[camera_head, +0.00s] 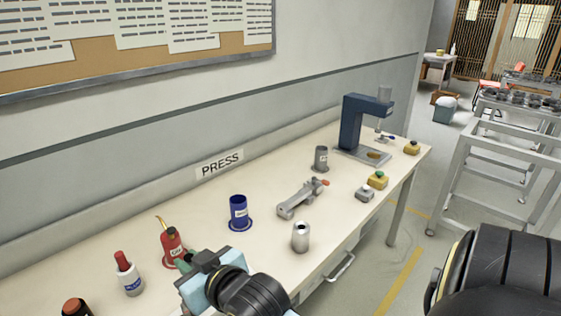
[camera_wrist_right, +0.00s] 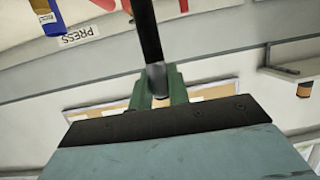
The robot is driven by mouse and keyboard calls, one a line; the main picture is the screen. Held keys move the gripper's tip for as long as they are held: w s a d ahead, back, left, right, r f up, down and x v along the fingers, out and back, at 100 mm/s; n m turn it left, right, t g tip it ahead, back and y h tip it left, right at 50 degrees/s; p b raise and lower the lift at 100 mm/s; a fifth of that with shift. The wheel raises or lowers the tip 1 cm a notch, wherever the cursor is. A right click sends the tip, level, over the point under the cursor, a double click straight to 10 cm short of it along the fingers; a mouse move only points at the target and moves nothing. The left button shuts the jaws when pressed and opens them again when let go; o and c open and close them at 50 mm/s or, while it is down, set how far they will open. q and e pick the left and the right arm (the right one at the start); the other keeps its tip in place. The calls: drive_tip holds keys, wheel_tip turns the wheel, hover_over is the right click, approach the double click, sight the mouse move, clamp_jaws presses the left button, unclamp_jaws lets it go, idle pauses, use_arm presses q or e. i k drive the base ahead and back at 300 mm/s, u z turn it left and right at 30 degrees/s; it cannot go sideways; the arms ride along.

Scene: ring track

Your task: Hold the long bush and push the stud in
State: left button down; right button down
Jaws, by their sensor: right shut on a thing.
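A grey metal cylinder with a dark hole in its top (camera_head: 300,237), looking like the long bush, stands upright near the table's front edge. My right gripper (camera_head: 184,264) is at the lower left of the head view, beside the red can, left of the cylinder and apart from it. In the right wrist view its green fingers (camera_wrist_right: 159,92) are shut on a dark rod (camera_wrist_right: 149,32). The rod may be the stud; I cannot tell. The head view does not show it clearly. My left gripper is not in view.
The table (camera_head: 255,262) also holds a red can (camera_head: 172,246), a white bottle with a red cap (camera_head: 128,276), a blue cup (camera_head: 239,213), a grey clamp-like tool (camera_head: 298,201), a grey cup (camera_head: 321,158), a blue press (camera_head: 352,123) and a yellow button box (camera_head: 377,181).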

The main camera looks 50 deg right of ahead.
sight(300, 247)
drive_tip(key=u, duration=2.25)
drive_tip(key=k, duration=1.95)
drive_tip(key=z, duration=2.3)
